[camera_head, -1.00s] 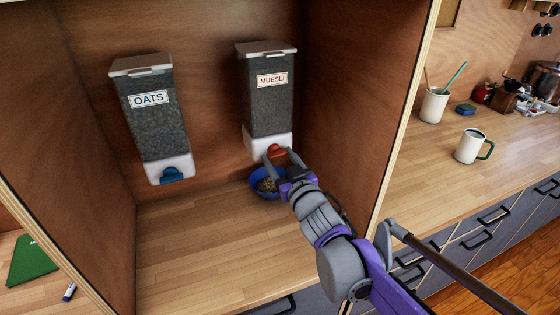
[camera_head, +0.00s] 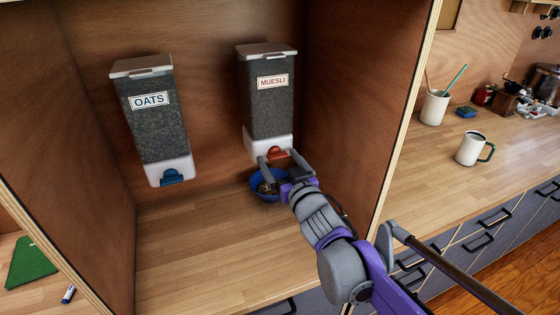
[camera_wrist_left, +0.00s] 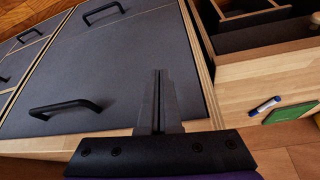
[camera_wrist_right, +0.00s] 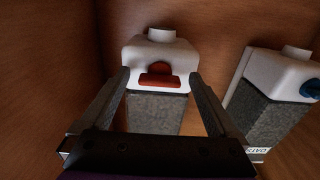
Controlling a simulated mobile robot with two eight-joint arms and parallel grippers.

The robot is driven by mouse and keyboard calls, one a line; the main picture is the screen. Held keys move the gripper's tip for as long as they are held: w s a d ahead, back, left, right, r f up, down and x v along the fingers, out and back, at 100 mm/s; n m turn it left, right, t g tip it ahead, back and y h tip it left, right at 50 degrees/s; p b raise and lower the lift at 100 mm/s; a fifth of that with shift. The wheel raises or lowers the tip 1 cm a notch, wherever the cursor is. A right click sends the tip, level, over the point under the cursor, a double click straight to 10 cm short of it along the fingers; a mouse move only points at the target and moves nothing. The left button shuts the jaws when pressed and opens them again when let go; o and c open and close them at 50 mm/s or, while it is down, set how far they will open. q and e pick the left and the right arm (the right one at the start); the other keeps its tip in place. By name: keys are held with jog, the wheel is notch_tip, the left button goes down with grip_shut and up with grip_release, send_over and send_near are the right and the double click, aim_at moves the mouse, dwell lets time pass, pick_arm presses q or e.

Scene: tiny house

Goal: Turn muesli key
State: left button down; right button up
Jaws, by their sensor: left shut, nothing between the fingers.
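The muesli dispenser (camera_head: 271,100) hangs on the back wall of the cubby, with a white lid, a dark full body and a MUESLI label. Its red key (camera_head: 277,153) is on the white base; it also shows in the right wrist view (camera_wrist_right: 159,76). My right gripper (camera_head: 279,158) is open in front of the key, one finger on each side and clear of it. A blue bowl (camera_head: 258,191) with some muesli in it stands below the dispenser, partly hidden by my gripper. My left gripper (camera_wrist_left: 159,78) is shut and empty, away near grey drawer fronts.
The oats dispenser (camera_head: 152,115) with its blue key (camera_head: 172,177) hangs to the left. The cubby's right wall (camera_head: 365,110) is close to my right arm. A white mug (camera_head: 470,147) stands on the counter beyond it. The cubby floor at left is clear.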

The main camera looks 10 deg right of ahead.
jog(key=s+d, duration=0.2)
jog(key=s, duration=0.8)
jog(key=shift+s, duration=0.3)
jog(key=shift+f, duration=0.1)
